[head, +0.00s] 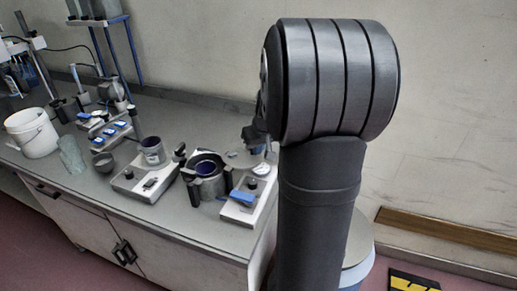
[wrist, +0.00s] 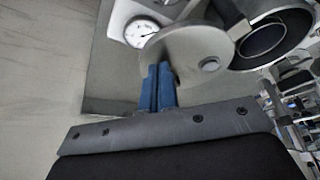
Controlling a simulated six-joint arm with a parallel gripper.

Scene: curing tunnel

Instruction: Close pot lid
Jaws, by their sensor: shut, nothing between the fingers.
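The pot (head: 212,187) is dark, round and open-topped, with a blue inside, standing on the bench left of my arm. It also shows at the top right of the wrist view (wrist: 274,38). The lid (wrist: 190,48) is a grey disc with a small round knob, off the pot's mouth and beside it; it also shows right of the pot in the head view (head: 240,159). I cannot tell its exact tilt. My gripper (wrist: 158,72) has blue fingers, shut and empty, with their tips close to the lid's edge. Whether they touch it is unclear. My arm mostly hides the gripper in the head view.
A white dial gauge (wrist: 141,31) sits beside the lid. Left of the pot is a device with a cup (head: 152,152). A white bucket (head: 32,133) and a small dark bowl (head: 103,162) stand further left. The wall is behind the bench.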

